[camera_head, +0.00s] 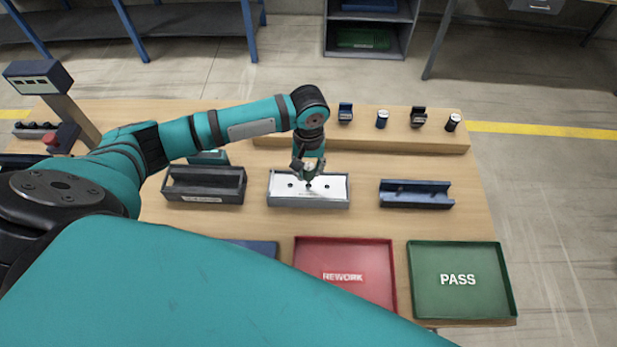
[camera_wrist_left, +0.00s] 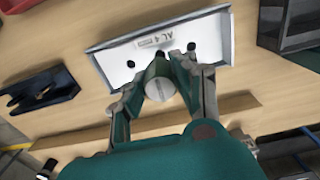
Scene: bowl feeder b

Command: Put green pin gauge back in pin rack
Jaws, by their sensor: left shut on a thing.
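My left gripper (camera_head: 308,170) is over the rack's middle, pointing down. In the left wrist view, the gripper (camera_wrist_left: 160,93) is shut on the green pin gauge (camera_wrist_left: 157,70), whose pale round end faces the camera. My right gripper is not in view.
A dark open box (camera_head: 204,197) stands left of the rack, and a blue holder (camera_head: 416,195) to its right. A red REWORK tray (camera_head: 378,278) and a green PASS tray (camera_head: 459,305) lie nearer. A raised wooden ledge (camera_head: 362,138) with several small items runs behind.

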